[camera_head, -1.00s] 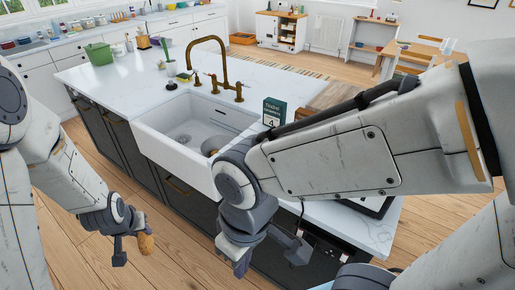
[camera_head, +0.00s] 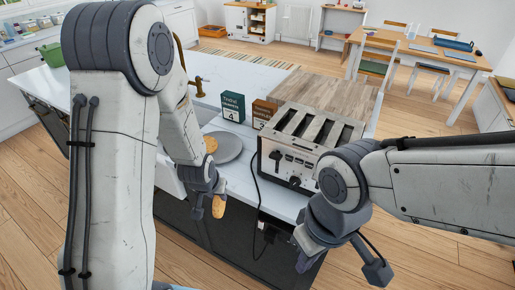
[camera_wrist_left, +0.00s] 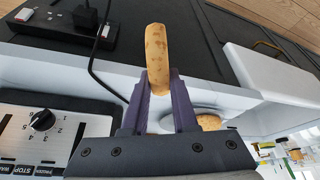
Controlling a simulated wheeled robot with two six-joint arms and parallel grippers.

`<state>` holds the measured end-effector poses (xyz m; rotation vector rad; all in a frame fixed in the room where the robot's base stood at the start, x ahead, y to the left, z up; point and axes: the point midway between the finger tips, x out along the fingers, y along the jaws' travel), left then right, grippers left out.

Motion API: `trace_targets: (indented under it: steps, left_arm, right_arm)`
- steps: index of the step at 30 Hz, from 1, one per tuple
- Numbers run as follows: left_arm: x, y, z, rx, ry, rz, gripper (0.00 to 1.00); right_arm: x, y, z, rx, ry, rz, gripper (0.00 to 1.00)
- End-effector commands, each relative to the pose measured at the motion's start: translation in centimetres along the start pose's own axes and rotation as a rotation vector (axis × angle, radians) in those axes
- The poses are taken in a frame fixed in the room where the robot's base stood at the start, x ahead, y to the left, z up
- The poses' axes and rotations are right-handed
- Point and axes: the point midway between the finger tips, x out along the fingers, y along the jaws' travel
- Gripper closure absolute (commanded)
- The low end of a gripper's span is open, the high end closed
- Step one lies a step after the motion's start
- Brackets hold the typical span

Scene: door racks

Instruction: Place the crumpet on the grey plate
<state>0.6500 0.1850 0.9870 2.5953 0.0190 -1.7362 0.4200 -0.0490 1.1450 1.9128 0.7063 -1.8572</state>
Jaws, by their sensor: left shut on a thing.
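My left gripper (camera_head: 211,193) is shut on a crumpet (camera_head: 218,207), held on edge in front of the counter, below the level of its top. In the left wrist view the held crumpet (camera_wrist_left: 157,50) stands out between the two fingers (camera_wrist_left: 159,100). The grey plate (camera_head: 231,149) lies on the counter behind the left gripper, left of the toaster, partly hidden by my arm. Another crumpet (camera_head: 210,145) is at the plate's left side and also shows in the left wrist view (camera_wrist_left: 208,122). My right gripper (camera_head: 340,264) is open and empty, in front of the counter at the right.
A toaster (camera_head: 300,150) stands right of the plate, its black cable hanging down the counter front. Two boxes, green (camera_head: 233,106) and brown (camera_head: 262,113), stand behind the plate. A wooden board (camera_head: 335,98) lies behind the toaster. Sockets (camera_wrist_left: 62,38) sit on the counter front.

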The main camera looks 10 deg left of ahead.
Motion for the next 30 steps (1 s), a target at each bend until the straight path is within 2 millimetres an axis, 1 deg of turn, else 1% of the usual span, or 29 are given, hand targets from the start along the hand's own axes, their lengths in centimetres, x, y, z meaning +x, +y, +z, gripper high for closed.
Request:
trace_targets:
  steps: [4,14,20,23,26,27,29,30]
  left_arm:
    - [-0.3,-0.7,-1.0,-0.115,-0.003,0.003,1.00]
    - [-0.2,-2.3,-3.7,-0.447,0.017,0.042,1.00]
    - [0.1,-3.3,-6.1,-0.675,0.061,0.096,1.00]
    - [0.3,-3.9,-8.2,-0.828,0.109,0.149,1.00]
    - [0.7,-4.7,-12.0,-1.030,0.203,0.246,1.00]
    - [0.8,-5.0,-13.7,-1.106,0.249,0.291,1.00]
    - [0.8,-5.5,-16.2,-1.205,0.324,0.362,1.00]
    - [0.6,-5.9,-17.9,-1.262,0.375,0.409,1.00]
  right_arm:
    - [-0.8,-0.1,-0.1,-0.007,0.000,0.000,1.00]
    - [-2.1,-0.2,-0.1,-0.021,0.000,0.000,1.00]
    - [-2.8,-0.2,-0.2,-0.026,0.000,0.000,1.00]
    - [-3.0,-0.2,-0.2,-0.027,0.000,0.000,1.00]
    - [-3.0,-0.2,-0.2,-0.024,0.000,0.000,1.00]
    - [-3.0,-0.2,-0.2,-0.022,0.000,0.000,1.00]
    - [-2.9,-0.2,-0.2,-0.018,0.000,0.000,1.00]
    - [-2.8,-0.2,-0.2,-0.015,0.000,0.000,1.00]
